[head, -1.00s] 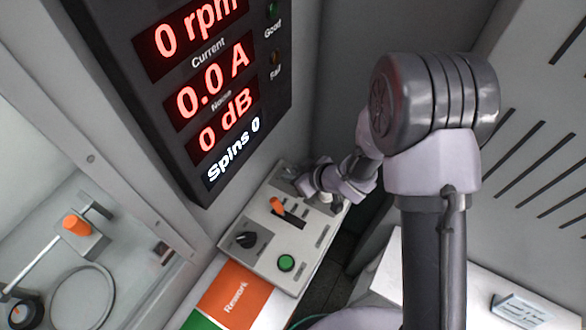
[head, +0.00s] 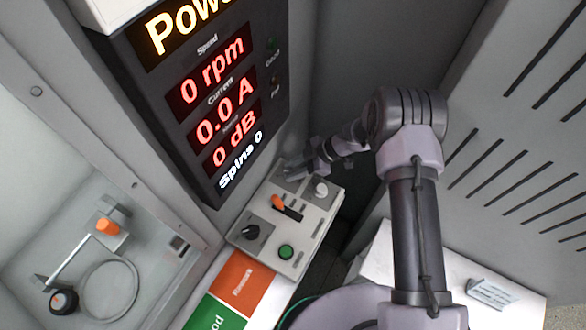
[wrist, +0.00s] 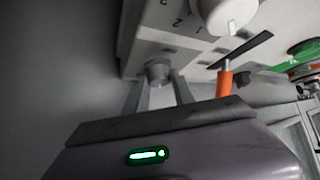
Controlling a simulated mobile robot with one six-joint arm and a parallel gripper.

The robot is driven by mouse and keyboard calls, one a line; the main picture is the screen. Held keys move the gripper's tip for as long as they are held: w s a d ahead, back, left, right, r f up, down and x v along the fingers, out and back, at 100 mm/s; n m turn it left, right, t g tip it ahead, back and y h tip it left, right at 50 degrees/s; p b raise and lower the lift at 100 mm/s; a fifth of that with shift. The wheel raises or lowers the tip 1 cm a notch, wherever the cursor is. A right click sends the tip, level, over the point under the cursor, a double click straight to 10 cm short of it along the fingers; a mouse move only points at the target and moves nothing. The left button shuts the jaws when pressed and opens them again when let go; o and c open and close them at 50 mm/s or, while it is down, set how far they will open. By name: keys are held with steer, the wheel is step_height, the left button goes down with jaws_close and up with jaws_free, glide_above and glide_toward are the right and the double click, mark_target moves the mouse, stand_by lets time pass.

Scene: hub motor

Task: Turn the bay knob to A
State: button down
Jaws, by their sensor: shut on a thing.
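The control panel (head: 262,219) stands below the display. My gripper (wrist: 158,93) is at the panel's far end, its two fingers on either side of a small grey knob (wrist: 157,72) and shut on it. In the head view my gripper (head: 292,172) covers this knob. No letter or bay label can be read beside it, and its pointing direction is not clear. A white knob (head: 320,189) is to the right; in the wrist view it (wrist: 228,14) has numbers beside it. A black knob (head: 249,232) is at the panel's near left, apart from my gripper.
An orange-tipped lever (head: 278,202) rises from a slot close to my gripper; it also shows in the wrist view (wrist: 224,80). A green button (head: 286,252) is at the near right. The display (head: 210,105) reads zeros. Grey walls stand close behind and to the right.

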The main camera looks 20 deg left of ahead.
steer(key=shift+n+g, duration=0.5)
steer(key=shift+n, duration=0.2)
steer(key=c, duration=1.1)
jaws_free()
steer(key=shift+a, duration=0.1)
steer(key=shift+o, duration=0.2)
steer(key=p+v, duration=0.1)
steer(key=v, duration=0.6)
steer(key=shift+w+r, duration=0.15)
steer(key=shift+r, duration=0.15)
